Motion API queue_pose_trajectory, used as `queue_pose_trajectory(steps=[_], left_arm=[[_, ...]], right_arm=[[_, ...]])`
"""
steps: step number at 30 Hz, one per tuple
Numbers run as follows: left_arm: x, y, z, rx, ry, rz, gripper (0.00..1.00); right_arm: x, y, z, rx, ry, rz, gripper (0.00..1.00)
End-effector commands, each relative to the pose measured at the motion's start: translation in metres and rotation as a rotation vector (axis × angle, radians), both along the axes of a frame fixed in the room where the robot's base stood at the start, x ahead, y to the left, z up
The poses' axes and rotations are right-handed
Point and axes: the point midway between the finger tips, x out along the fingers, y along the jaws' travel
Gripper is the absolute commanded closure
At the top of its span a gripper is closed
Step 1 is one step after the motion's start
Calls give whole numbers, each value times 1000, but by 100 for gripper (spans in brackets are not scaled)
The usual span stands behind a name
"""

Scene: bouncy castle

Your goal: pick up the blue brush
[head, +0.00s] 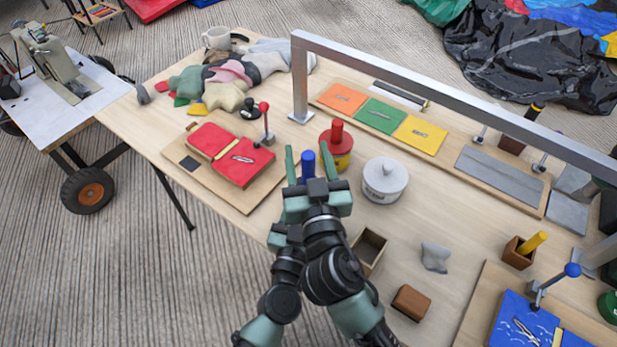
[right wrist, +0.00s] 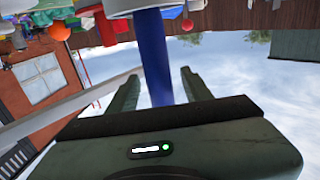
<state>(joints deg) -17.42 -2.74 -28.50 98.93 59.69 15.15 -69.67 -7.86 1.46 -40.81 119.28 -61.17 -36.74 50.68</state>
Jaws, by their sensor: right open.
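The blue brush (head: 308,160) shows as a short upright blue handle in the head view, with its lower part hidden behind my right gripper. My right gripper (head: 309,165) is open, with one finger on each side of the handle. In the right wrist view, the long blue handle (right wrist: 156,55) stands between the two spread fingers, with gaps on both sides.
An open wooden box (head: 359,258) is close right of my arm. A red-topped pot (head: 341,156) and a grey lidded pot (head: 384,184) stand just beyond. A metal bar (head: 440,91) spans the table. A brown block (head: 411,302) lies near the front edge.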

Motion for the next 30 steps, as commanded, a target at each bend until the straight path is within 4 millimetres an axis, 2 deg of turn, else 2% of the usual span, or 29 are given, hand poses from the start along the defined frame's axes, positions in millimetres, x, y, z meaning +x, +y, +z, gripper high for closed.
queue_pose_trajectory(steps=[4,12,17,18,30], left_arm=[[0,0,0,0,1,0,92],[0,0,-1,0,1,0,92],[0,0,-1,0,1,0,92],[0,0,-1,0,1,0,92],[0,0,-1,0,1,0,92]], right_arm=[[14,3,0,0,-1,1,50],[16,3,0,1,1,1,50],[16,3,0,1,1,1,95],[16,3,0,1,0,1,100],[16,3,6,4,0,0,100]])
